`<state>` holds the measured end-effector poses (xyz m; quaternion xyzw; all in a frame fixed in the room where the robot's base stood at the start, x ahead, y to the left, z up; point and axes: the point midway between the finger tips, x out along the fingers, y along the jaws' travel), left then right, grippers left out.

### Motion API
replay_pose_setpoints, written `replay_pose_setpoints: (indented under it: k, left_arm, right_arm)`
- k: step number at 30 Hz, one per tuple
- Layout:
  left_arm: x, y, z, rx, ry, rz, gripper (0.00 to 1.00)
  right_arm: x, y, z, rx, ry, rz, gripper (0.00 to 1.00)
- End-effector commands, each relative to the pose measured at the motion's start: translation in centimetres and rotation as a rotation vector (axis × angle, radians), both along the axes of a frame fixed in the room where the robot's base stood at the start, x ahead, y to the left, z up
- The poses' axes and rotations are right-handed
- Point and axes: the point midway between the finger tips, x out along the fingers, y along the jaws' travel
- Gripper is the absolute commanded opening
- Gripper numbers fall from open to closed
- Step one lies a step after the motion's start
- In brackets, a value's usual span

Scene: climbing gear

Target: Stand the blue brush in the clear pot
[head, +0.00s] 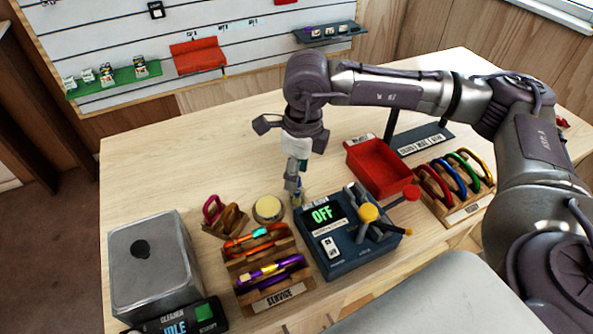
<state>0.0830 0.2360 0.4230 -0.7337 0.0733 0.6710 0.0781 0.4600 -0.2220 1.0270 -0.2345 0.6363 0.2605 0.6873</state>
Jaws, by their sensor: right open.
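My right gripper (293,184) points down over the middle of the table, just left of the dark device with the OFF display. It is open. A small upright bluish and yellowish item (297,198) shows right at its fingertips. It may be the blue brush, perhaps with the clear pot around it, but it is too small and too covered by the fingers to tell. I cannot make out the clear pot separately. My left gripper is not in view.
A round cream-topped tin (268,209) stands close left of the gripper. The OFF device (337,264) with colored knobs is close right. A wooden SERVICE rack (278,300), metal cleaner box (150,270), red tray (374,181) and carabiner rack (470,211) surround it. The table's back left is clear.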

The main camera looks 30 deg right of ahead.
Motion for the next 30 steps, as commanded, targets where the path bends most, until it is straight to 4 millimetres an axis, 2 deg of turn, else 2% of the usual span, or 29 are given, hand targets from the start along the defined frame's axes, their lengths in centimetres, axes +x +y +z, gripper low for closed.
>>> replay_pose_setpoints:
  k: [5,12,16,21,30]
  left_arm:
    - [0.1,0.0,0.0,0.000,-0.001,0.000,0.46]
    - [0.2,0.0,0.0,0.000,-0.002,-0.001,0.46]
    - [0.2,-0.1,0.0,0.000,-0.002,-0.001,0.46]
    - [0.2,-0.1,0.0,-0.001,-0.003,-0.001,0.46]
    - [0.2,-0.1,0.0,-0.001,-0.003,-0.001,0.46]
  right_arm:
    - [-0.1,-0.2,3.0,0.002,-0.006,0.000,0.48]
    - [-0.3,-0.5,8.1,0.002,-0.006,0.000,0.48]
    - [-0.5,-0.6,10.1,0.000,-0.004,0.000,0.48]
    - [-0.6,-0.7,11.4,0.000,-0.001,0.000,0.48]
    - [-0.6,-0.7,11.5,0.001,-0.001,0.000,0.48]
